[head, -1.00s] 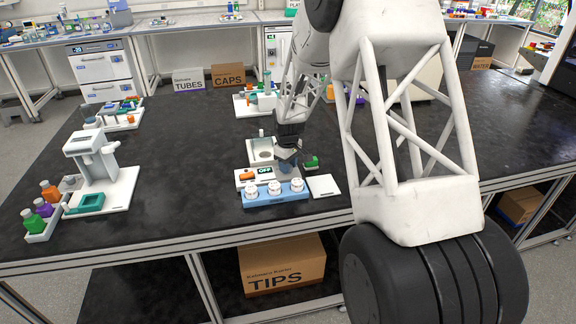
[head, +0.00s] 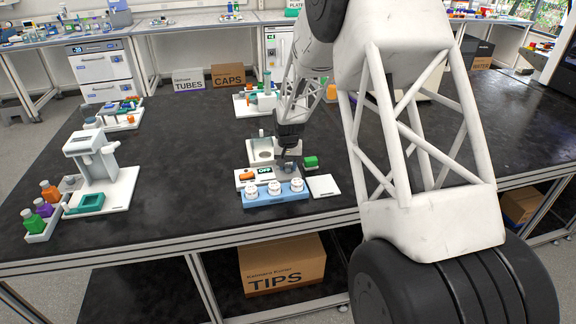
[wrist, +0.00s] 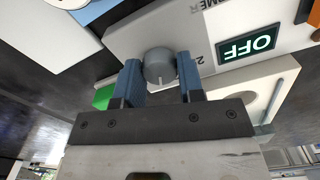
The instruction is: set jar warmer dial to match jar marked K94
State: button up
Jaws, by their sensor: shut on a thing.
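The jar warmer (head: 247,177) is a pale unit on the bench; its display (wrist: 249,44) reads OFF in the wrist view. A grey round dial (wrist: 158,66) sits on its face. My gripper (wrist: 160,82) has its two blue fingers on either side of the dial, shut on it. In the head view my gripper (head: 287,160) is over the right part of the warmer and hides the dial. Several white-lidded jars (head: 274,188) stand in a blue rack (head: 262,202) in front of the warmer. Their markings are too small to read, so I cannot tell which is K94.
A green block (head: 311,162) and a white plate (head: 323,186) lie right of the warmer. An orange item (head: 247,176) lies on the warmer's left. A white instrument (head: 92,160) and colored bottles (head: 44,207) stand at left. The bench between is clear.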

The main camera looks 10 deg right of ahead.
aim_at(288, 166)
jog(key=m, duration=0.5)
jog(key=shift+m, duration=0.3)
dwell(0.4)
jog(key=o, duration=0.9)
jog(key=shift+r, duration=0.15)
jog(key=shift+r, duration=3.75)
jog(key=shift+s+r, duration=0.1)
